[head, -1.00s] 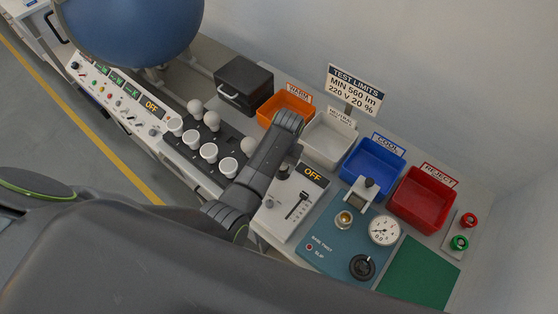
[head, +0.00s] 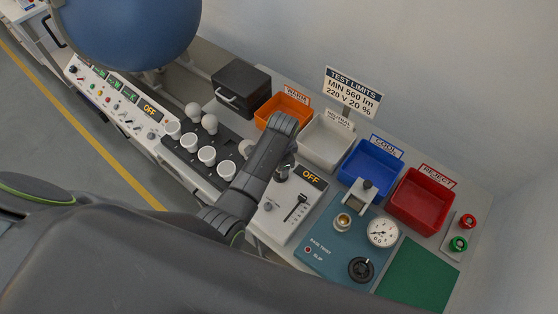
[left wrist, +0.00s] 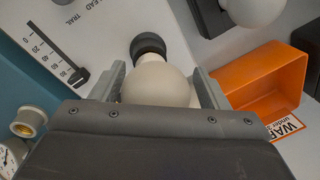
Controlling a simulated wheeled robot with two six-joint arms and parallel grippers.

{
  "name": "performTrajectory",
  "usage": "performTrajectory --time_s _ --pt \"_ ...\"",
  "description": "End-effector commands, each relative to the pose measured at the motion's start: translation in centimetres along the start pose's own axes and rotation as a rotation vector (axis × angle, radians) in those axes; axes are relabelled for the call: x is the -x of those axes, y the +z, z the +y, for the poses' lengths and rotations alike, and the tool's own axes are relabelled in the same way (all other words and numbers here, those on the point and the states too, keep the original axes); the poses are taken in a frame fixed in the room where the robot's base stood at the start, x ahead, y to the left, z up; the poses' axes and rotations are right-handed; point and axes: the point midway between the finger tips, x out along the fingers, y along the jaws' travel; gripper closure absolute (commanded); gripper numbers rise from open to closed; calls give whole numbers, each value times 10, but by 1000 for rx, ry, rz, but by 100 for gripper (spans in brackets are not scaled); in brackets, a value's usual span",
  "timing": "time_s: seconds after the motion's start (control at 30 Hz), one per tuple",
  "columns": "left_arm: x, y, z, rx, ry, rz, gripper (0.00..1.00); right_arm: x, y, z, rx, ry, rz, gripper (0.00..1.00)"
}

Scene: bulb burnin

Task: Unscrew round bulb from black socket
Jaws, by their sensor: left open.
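The round bulb (left wrist: 160,86) is cream-white and sits in the black socket (left wrist: 148,45) in the left wrist view. My left gripper (left wrist: 160,92) is open, with one finger on each side of the bulb. I cannot tell whether either finger touches the glass. The bulb and my left fingertips are mostly hidden there by my arm. My right gripper is not in view.
The white control box (head: 290,207) has a slider and an OFF display. Orange (head: 270,112), white (head: 318,150), blue (head: 365,178) and red (head: 413,208) bins stand behind. A dark rack (head: 185,160) with bulbs and white cylinders is left. A blue tester (head: 330,250) is right.

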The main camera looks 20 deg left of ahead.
Motion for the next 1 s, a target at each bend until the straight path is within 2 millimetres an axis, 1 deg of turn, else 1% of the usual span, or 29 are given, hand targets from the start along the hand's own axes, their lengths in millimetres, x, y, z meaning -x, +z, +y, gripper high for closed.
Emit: performTrajectory --time_s 0.8,0.9,1.0 --pt "0 -9 -11 -906 -4 121 31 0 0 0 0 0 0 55" --pt "0 -10 -12 -1003 -4 135 31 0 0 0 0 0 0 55" --pt "0 -11 -12 -1063 -4 142 31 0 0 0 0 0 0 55"
